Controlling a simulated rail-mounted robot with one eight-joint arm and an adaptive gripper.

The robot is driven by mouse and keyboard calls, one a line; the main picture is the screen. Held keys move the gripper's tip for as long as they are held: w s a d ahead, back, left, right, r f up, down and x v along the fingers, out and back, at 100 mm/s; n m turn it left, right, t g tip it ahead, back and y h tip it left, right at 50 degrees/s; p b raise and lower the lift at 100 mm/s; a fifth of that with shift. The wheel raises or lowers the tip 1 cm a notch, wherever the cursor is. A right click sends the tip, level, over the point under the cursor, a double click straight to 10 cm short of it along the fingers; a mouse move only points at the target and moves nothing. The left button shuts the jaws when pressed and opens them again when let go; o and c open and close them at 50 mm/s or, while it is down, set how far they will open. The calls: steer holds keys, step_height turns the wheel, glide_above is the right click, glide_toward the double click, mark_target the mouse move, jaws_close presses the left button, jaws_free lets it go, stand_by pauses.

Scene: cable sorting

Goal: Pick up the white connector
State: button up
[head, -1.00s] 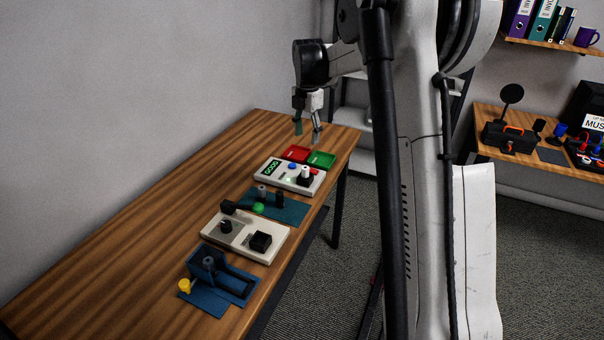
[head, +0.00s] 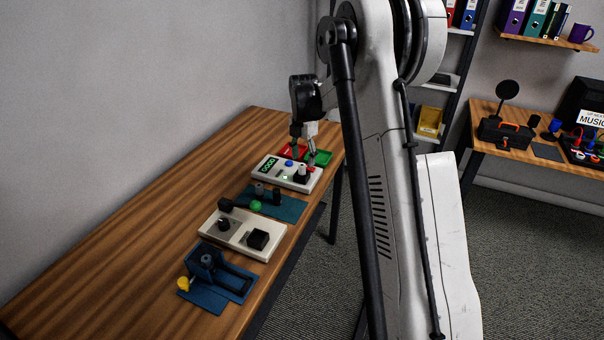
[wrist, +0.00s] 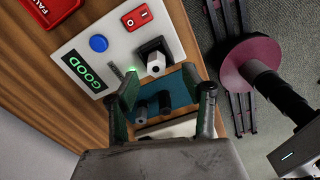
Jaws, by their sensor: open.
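The white connector (wrist: 155,64) stands in a black socket on the white test box in the wrist view; in the head view it is a small white piece (head: 302,169) at the box's right part. My gripper (head: 304,156) is over the far side of the test box, close to the connector, with its fingers pointing down. In the wrist view my open gripper (wrist: 160,82) has one finger on each side of the connector's line, and nothing is between them. I cannot tell the exact height gap.
The test box (head: 271,174) has a green GOOD display, a blue button (wrist: 99,44) and a red switch (wrist: 137,18). Red (head: 292,151) and green (head: 320,157) trays lie behind. A blue mat (head: 290,208) with dark connectors lies nearer. The table's left side is clear.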

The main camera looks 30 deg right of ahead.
mark_target(302, 165)
steer(key=f, duration=0.4)
steer(key=shift+w+a+f+p, duration=0.15)
steer(key=shift+w+f+p, duration=0.05)
steer(key=shift+w+p, duration=0.1)
steer(key=shift+c, duration=0.5)
jaws_close()
